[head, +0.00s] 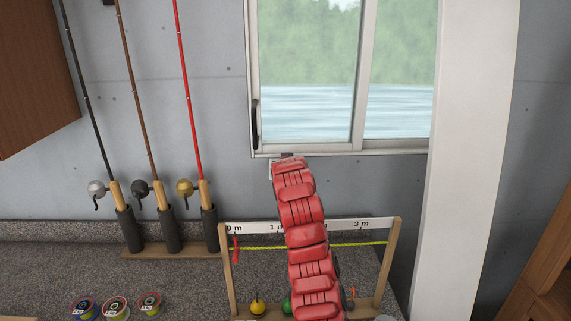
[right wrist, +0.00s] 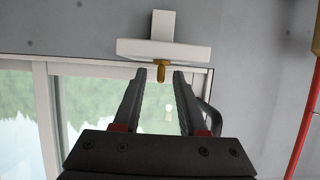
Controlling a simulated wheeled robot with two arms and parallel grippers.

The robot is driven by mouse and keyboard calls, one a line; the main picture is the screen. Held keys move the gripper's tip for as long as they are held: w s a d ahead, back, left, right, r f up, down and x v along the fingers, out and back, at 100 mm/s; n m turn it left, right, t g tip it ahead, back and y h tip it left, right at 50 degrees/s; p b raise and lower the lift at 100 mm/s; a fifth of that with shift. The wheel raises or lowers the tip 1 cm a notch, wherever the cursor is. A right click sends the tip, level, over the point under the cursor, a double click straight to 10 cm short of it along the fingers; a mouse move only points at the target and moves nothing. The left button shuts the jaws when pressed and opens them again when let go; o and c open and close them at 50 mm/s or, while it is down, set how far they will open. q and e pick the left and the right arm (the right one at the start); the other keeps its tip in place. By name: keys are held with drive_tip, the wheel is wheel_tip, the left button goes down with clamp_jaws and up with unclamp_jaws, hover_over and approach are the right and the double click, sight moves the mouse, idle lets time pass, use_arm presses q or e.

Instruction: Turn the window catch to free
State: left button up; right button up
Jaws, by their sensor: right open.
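The window (head: 310,75) has a white frame and two panes. The window catch shows in the right wrist view as a white plate (right wrist: 135,47) with a small brass lever (right wrist: 161,72). In the head view only a pale edge of the catch (head: 273,171) shows under the sill, beside my red right arm. My right gripper (right wrist: 164,75) is open, with its two dark fingertips on either side of the brass lever. I cannot tell if they touch it. The arm hides most of this gripper in the head view. My left gripper is not in view.
A black handle (head: 255,124) is on the window's left frame. Several fishing rods stand in a holder (head: 170,250) to the left. A wooden measuring frame (head: 227,275) stands below my arm. Line spools (head: 116,308) lie on the counter (head: 60,260). A white post (head: 470,160) rises at right.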

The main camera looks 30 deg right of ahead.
clamp_jaws()
idle(0.4)
